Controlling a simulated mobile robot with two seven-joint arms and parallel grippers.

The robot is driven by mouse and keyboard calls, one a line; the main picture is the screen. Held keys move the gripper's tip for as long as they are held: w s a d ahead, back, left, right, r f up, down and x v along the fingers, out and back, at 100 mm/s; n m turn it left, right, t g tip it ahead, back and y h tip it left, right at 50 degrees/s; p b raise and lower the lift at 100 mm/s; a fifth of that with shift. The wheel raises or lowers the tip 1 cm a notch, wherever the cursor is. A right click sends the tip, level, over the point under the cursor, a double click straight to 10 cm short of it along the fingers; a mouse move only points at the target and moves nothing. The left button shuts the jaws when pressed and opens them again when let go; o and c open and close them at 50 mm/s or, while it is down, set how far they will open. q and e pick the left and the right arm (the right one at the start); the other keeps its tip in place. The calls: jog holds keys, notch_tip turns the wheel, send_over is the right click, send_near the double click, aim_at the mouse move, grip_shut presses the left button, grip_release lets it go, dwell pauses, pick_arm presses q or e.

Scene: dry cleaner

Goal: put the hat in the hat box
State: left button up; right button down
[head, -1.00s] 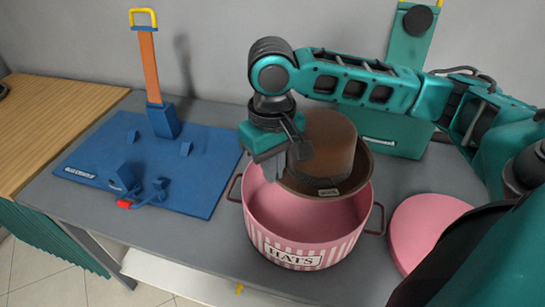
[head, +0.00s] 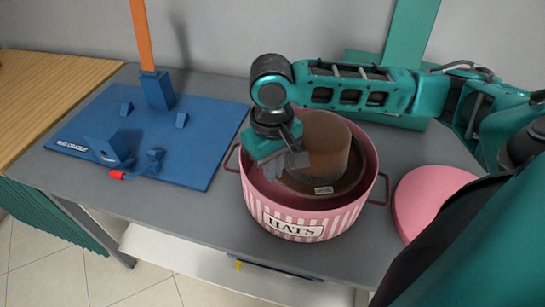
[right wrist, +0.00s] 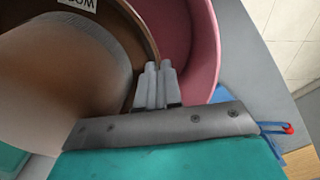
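The brown hat (head: 325,144) is inside the pink striped hat box (head: 294,226), crown up, with its brim below the box's rim. Whether the brim touches the box floor is hidden. My right gripper (head: 298,160) reaches into the left part of the box and is shut on the hat's brim. In the right wrist view the fingers (right wrist: 158,70) are close together at the brim's edge, beside the hat's crown (right wrist: 70,75) and the pink inner wall (right wrist: 200,45). My left gripper is not in view.
A round pink lid (head: 428,200) lies right of the box. A blue board (head: 190,155) with an orange post (head: 141,35) stands left. A teal stand (head: 408,35) is behind. Grey counter (head: 215,215) shows around the box, with its front edge close.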

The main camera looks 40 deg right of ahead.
jog(key=shift+f+b, duration=0.45)
jog(key=shift+f, duration=2.1)
jog(key=c, duration=1.2)
grip_release()
jog(key=shift+c, duration=0.2)
notch_tip(320, 180, up, 13)
jog(key=p, duration=0.3)
jog(key=shift+a, duration=0.15)
